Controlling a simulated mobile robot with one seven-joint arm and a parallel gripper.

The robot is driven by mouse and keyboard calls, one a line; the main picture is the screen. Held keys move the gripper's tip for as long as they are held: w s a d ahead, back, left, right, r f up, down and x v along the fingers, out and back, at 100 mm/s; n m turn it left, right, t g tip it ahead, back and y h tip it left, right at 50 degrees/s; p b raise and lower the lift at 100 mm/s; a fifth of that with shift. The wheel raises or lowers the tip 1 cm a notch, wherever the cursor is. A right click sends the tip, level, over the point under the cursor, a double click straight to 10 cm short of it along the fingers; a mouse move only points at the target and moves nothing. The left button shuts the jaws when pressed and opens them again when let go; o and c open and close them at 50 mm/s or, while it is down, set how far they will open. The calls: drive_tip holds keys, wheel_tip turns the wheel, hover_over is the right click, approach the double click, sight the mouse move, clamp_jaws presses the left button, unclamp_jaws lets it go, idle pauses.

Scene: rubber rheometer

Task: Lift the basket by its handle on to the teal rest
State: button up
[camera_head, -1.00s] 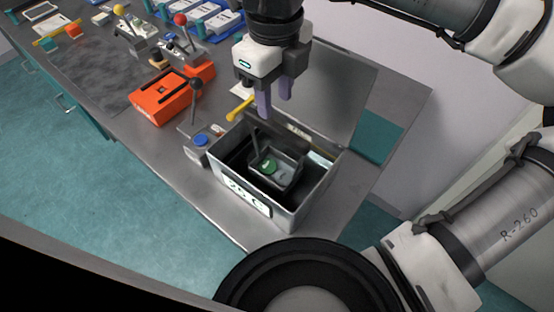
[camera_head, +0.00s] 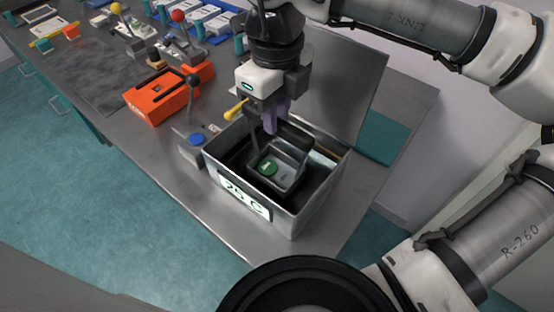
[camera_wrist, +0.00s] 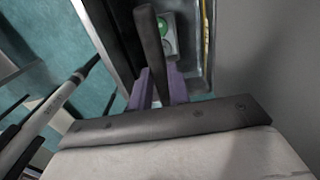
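The basket (camera_head: 290,178) is a small grey tray with a tall dark handle (camera_head: 292,131). It sits inside the open metal bath and holds a green round piece (camera_head: 268,168). My gripper (camera_head: 277,122) points down above the basket, its purple fingers at the top of the handle. In the wrist view the dark handle bar (camera_wrist: 150,42) runs between the two purple fingers (camera_wrist: 159,88), which lie close along both sides and look shut on it. The teal rest (camera_head: 384,138) is a flat pad to the right of the bath, and its top looks bare.
The bath (camera_head: 300,217) has high walls around the basket, a raised lid (camera_head: 345,85) behind and a 25 C display (camera_head: 244,199). A lever with a black knob (camera_head: 192,81), a blue button (camera_head: 196,139) and an orange box (camera_head: 155,103) stand to the left.

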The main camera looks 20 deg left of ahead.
clamp_jaws()
drive_tip(key=shift+r, duration=0.2)
drive_tip(key=shift+r+p, duration=0.8)
drive_tip(key=shift+r, duration=0.55)
